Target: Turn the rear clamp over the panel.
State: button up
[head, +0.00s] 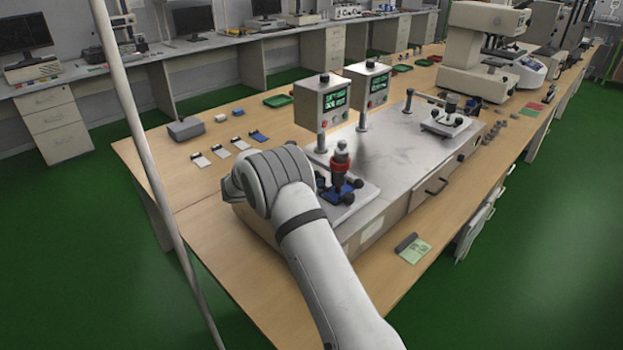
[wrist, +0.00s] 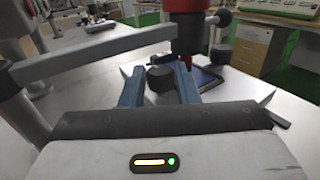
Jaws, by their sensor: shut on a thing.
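In the wrist view my gripper (wrist: 159,72) has its two blue fingers closed about a round black clamp knob (wrist: 160,79). The knob lies beside the near edge of the dark blue panel (wrist: 209,77); I cannot tell whether its arm crosses the edge. A second black clamp knob (wrist: 220,53) stands at the panel's far side. The red-collared test head (wrist: 188,28) stands above the panel. In the head view the panel (head: 329,196) sits under the red collar (head: 340,163), with black knobs (head: 357,183) at its right. My arm hides the gripper and held knob there.
A grey lever arm (wrist: 110,55) crosses the wrist view close above the fingers. Two display boxes (head: 322,100) stand behind the fixture. A second fixture (head: 445,122) is farther right on the bench. A green card (head: 415,250) lies on the wooden table's front edge.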

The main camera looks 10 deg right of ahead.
jog(key=shift+w+m+g, duration=0.1)
jog(key=shift+m+g, duration=0.2)
jog(key=shift+g, duration=0.2)
jog(key=o, duration=0.7)
jog(key=a, duration=0.8)
jog(key=shift+w+b, duration=0.1)
jog(key=shift+b, duration=0.2)
jog(key=shift+d, duration=0.15)
